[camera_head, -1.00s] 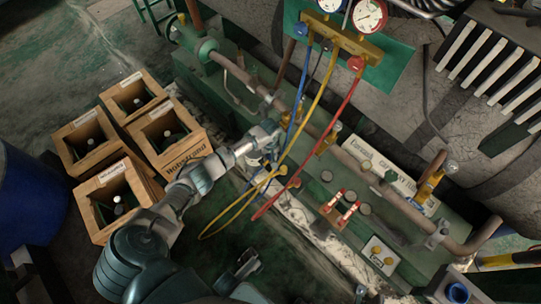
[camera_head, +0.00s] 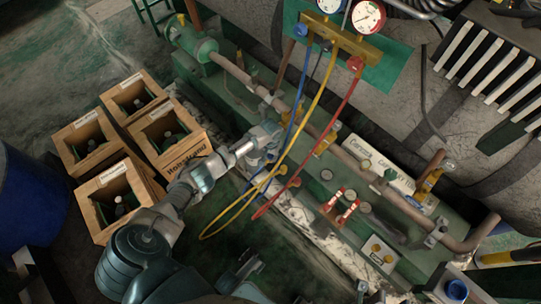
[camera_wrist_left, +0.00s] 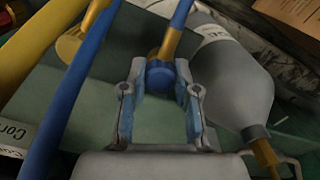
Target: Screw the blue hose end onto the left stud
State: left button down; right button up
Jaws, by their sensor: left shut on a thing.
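A brass piece (camera_wrist_left: 171,43) joins this end to a blue hose (camera_wrist_left: 181,12). In the head view the blue hose (camera_head: 302,80) hangs from the gauge manifold (camera_head: 340,40). The left stud is not clearly seen, and I cannot tell whether the hose end touches it. A dark gripper-like part (camera_head: 240,272) at the bottom is unclear.
The yellow hose (camera_head: 321,90) and red hose (camera_head: 345,100) hang close to my left gripper. Wooden crates (camera_head: 172,140) with bottles stand at the left. A pipe (camera_head: 400,205) runs along the green base.

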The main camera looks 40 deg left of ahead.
pick_arm(q)
jog(key=m, duration=0.3)
jog(key=shift+m, duration=0.3)
jog(key=m, duration=0.2)
jog(key=shift+m, duration=0.4)
jog(key=c, duration=0.8)
grip_release()
notch_tip(320, 180, up, 12)
jog(key=shift+f, duration=0.15)
